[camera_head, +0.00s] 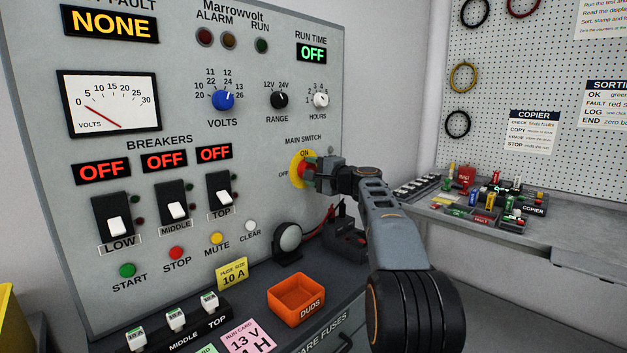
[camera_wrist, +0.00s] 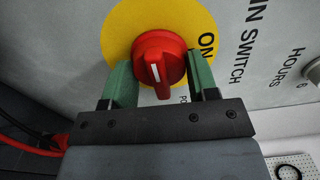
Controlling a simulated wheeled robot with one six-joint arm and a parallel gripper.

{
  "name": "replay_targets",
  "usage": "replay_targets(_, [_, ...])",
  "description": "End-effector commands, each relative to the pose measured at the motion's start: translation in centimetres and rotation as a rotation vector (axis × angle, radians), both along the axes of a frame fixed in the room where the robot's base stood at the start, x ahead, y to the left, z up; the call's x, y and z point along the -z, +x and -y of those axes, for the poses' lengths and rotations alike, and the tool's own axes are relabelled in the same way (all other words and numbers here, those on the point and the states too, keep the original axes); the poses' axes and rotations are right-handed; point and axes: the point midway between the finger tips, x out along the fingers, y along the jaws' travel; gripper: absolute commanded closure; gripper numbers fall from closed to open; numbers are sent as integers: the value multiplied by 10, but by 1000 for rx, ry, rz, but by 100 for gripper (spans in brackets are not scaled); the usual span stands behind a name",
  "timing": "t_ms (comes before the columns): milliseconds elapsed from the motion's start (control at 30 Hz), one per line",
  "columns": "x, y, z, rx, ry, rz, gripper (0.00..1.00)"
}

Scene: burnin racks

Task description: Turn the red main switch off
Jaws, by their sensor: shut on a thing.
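The red main switch (camera_head: 306,170) is a round knob on a yellow disc (camera_head: 297,166) on the grey panel, with ON printed above and OFF to its left. The red knob (camera_wrist: 157,62) fills the middle of the wrist view. Its raised ridge, with a white mark, runs roughly up and down there, while the word ON is to the right. My gripper (camera_head: 318,172) is at the switch; its green fingers (camera_wrist: 162,80) are shut on the knob from both sides. In the head view the gripper hides part of the knob.
The panel carries breakers (camera_head: 173,207), dials, a voltmeter (camera_head: 110,103) and several buttons. A round dark knob-like piece (camera_head: 288,240) and an orange DUDS tray (camera_head: 296,298) are below. A side bench (camera_head: 470,225) with a fuse rack stands right.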

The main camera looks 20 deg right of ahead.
Motion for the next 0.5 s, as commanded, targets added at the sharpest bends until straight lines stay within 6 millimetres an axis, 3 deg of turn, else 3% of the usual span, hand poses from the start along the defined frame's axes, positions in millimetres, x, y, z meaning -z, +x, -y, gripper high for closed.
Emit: replay_targets(500, [-1,0,0,-1,-69,28,70])
